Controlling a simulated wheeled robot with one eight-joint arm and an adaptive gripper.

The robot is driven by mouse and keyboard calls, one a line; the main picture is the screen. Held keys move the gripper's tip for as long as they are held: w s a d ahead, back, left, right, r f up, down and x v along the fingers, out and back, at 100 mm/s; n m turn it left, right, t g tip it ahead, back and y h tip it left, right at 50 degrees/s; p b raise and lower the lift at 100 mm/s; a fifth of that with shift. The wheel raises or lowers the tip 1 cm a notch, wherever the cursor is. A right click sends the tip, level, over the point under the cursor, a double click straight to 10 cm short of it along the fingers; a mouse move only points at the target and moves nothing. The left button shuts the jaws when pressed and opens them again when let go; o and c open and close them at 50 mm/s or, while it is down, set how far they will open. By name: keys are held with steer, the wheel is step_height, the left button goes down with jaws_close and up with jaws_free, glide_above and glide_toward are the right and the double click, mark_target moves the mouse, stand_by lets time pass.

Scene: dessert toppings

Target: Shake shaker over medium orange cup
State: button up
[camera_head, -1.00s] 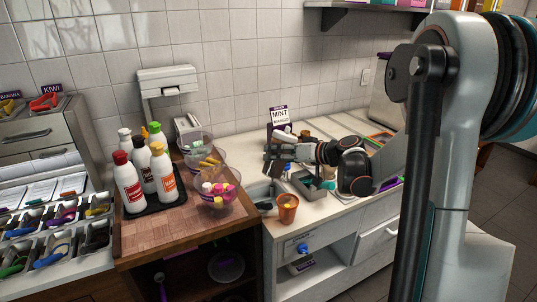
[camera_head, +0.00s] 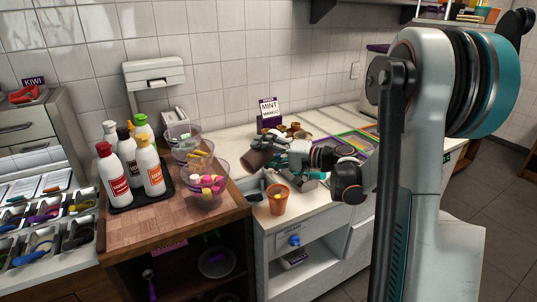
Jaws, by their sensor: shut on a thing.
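A brown cylindrical shaker (camera_head: 256,159) is held tilted over the white counter. My gripper (camera_head: 276,150) reaches in from the right and is shut on it. The orange cup (camera_head: 278,202) stands upright near the counter's front edge, with something yellowish inside. The shaker is above and a little left of the cup in the picture, apart from it. I cannot tell whether it is directly over the cup. The fingertips are small and partly hidden by the shaker.
A wooden block (camera_head: 150,225) at left carries a dark tray (camera_head: 180,190) with several sauce bottles, and clear bowls (camera_head: 222,178) of colored items. A mint sign (camera_head: 268,112) and small brown containers (camera_head: 296,131) stand behind my gripper. A sunken grey bin (camera_head: 252,190) lies left of the cup.

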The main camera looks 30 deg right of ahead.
mark_target(267, 134)
steer(key=shift+s+a+f+m+t+b, duration=0.1)
steer(key=shift+a+f+m+t+b, duration=0.15)
steer(key=shift+a+m+b, duration=0.55)
steer(key=m, duration=0.2)
steer(key=m+t+y, duration=0.1)
steer(key=m, duration=0.1)
steer(key=d+r+m+t+b, duration=0.1)
steer(key=m, duration=0.1)
steer(key=shift+m+y, duration=0.3)
steer(key=shift+y, duration=0.1)
steer(key=d+f+m+t+b, duration=0.1)
steer(key=m+b, duration=0.1)
steer(key=w+d+f+m+t+b, duration=0.1)
steer(key=m+b, duration=0.1)
steer(key=shift+f+h, duration=0.15)
steer(key=shift+h, duration=0.25)
steer(key=shift+w+d+r+m+t+h+p, duration=0.1)
steer(key=shift+d+r+m+t+h+p, duration=0.2)
steer(key=shift+r+m+p, duration=0.5)
steer(key=shift+w+d+r+m+t+h+p, duration=0.1)
steer(key=shift+d+r+m+t+h+p, duration=0.3)
steer(key=shift+r+m, duration=0.6)
steer(key=shift+d+r+m+t+h+p, duration=0.1)
steer(key=shift+d+r+m+t+p, duration=0.25)
steer(key=shift+r+m+p, duration=0.6)
steer(key=shift+f+b, duration=2.2)
steer(key=shift+f, duration=1.55)
